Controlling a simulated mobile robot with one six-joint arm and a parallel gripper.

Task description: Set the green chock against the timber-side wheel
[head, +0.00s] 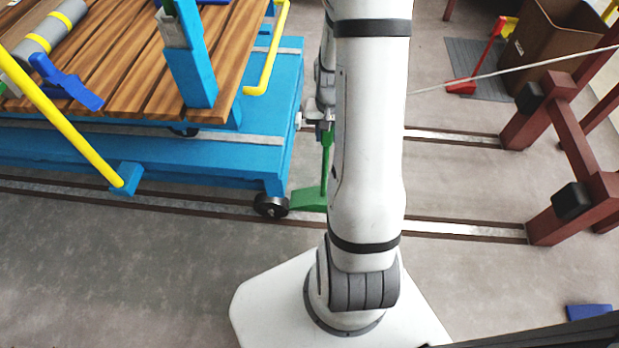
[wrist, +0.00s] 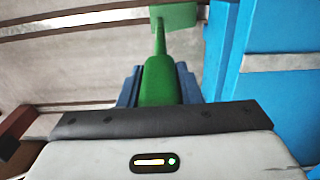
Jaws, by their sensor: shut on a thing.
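The green chock (head: 308,200) sits low at the rail, just right of the dark cart wheel (head: 271,204). I cannot tell whether chock and wheel touch. Its thin green handle rises to my gripper (head: 325,128), which is shut on the handle's upper part and partly hidden by my arm. In the wrist view, the blue fingers of my gripper (wrist: 160,88) flank the thick green grip, and the chock's block (wrist: 176,15) shows at the far end of the handle. The wheel is not visible in the wrist view.
The blue cart (head: 215,150) with a timber deck (head: 130,60) stands on rails left of my arm. Dark red stops with black buffers (head: 572,200) stand at the right. A red long-handled object (head: 462,87) and a brown box (head: 550,45) are behind. Front-left floor is clear.

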